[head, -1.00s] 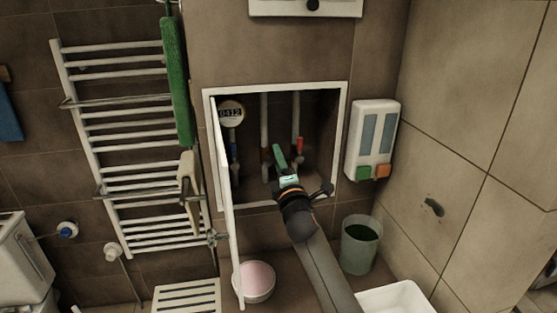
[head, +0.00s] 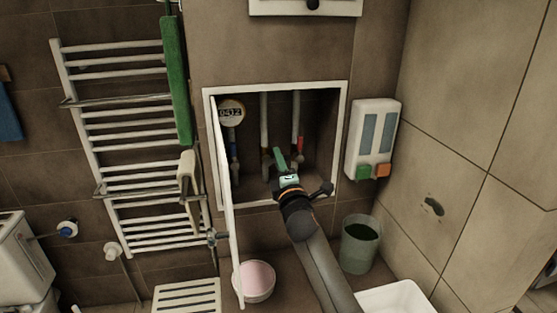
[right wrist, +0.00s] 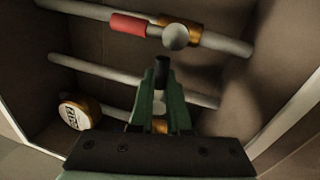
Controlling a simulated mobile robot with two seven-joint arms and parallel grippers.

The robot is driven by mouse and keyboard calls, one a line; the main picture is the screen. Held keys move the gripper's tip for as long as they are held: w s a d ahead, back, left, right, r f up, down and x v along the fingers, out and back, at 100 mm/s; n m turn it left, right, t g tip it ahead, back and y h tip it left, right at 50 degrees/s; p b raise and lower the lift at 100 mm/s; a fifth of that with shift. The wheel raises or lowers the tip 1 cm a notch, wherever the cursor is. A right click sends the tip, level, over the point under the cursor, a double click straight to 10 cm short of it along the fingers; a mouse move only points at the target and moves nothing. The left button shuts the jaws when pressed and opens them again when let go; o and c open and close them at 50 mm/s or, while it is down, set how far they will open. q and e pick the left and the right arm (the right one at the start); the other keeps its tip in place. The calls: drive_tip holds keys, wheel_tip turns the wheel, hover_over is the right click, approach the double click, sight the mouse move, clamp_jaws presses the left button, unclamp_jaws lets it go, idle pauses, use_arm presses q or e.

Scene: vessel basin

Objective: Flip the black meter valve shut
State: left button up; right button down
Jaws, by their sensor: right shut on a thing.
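A small black lever (right wrist: 161,72), taken as the black meter valve's handle, stands between the green fingers of my right gripper (right wrist: 161,88) in the right wrist view. The gripper is shut on it. In the head view my right gripper (head: 281,160) reaches into the wall niche, in front of the middle pipe, and hides the lever and the valve body there. The round meter (head: 231,113) hangs at the niche's upper left; it also shows in the right wrist view (right wrist: 78,112). My left gripper is not in view.
The niche has a white frame (head: 344,130) and an open white door (head: 227,200) on its left. A red-handled valve (head: 301,146) sits right of my gripper, a blue-handled one (head: 233,150) below the meter. A soap dispenser (head: 373,140) hangs on the right.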

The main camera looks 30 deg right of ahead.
drive_tip(key=shift+f+m+h+b, duration=0.3)
drive_tip(key=shift+m+b, duration=0.25)
drive_tip(key=shift+m, duration=0.25)
drive_tip(key=shift+r, duration=0.1)
drive_tip(key=c, duration=0.9)
unclamp_jaws()
drive_tip(key=shift+s, duration=0.1)
drive_tip(key=b+v, duration=0.1)
drive_tip(key=v, duration=1.1)
drive_tip(key=shift+s+a, duration=0.1)
drive_tip(key=shift+s, duration=0.05)
